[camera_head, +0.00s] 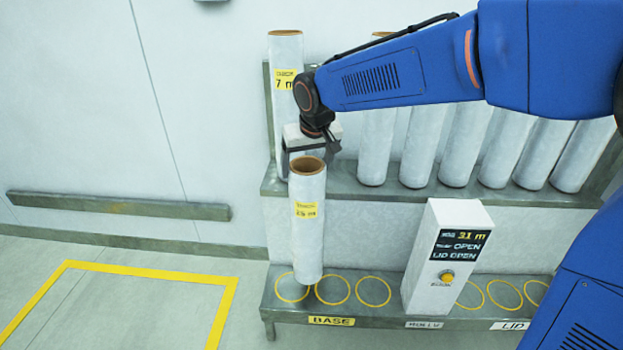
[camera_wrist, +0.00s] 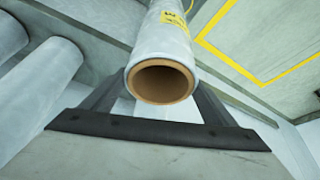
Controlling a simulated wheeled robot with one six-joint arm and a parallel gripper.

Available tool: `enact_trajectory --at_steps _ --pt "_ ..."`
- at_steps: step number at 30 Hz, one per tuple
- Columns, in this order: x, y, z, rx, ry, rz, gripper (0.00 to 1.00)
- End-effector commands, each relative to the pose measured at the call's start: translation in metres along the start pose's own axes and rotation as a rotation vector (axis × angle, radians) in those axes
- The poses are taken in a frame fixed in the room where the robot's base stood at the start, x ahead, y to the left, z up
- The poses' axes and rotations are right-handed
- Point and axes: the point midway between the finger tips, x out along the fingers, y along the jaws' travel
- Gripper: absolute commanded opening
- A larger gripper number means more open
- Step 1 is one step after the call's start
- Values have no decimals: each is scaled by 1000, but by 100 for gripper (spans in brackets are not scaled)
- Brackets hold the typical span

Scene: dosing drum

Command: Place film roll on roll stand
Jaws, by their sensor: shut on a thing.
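My gripper (camera_head: 309,158) is shut on a whitish film roll (camera_head: 308,225) with a brown core and a yellow label. The roll hangs about upright, gripped near its top end. In the wrist view the roll (camera_wrist: 175,45) sits between the two fingers, its open core facing the camera. The low grey roll stand (camera_head: 345,313) has yellow rings on top. The roll's lower end shows over the first two rings of the BASE section (camera_head: 332,321). I cannot tell whether it touches the stand.
A box (camera_head: 443,260) with a display reading 31 m and OPEN stands mid-stand, between the BASE and LID (camera_head: 510,325) rings. Behind, a rack shelf (camera_head: 400,188) holds several rolls, including a tall one labelled 7 m (camera_head: 286,105). The floor at left is clear.

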Motion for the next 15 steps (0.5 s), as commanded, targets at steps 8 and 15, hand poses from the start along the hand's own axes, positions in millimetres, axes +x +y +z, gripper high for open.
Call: enact_trajectory --at_steps 8,15 --pt "32 0 13 1 3 -1 18" --pt "42 0 17 1 3 -1 18"
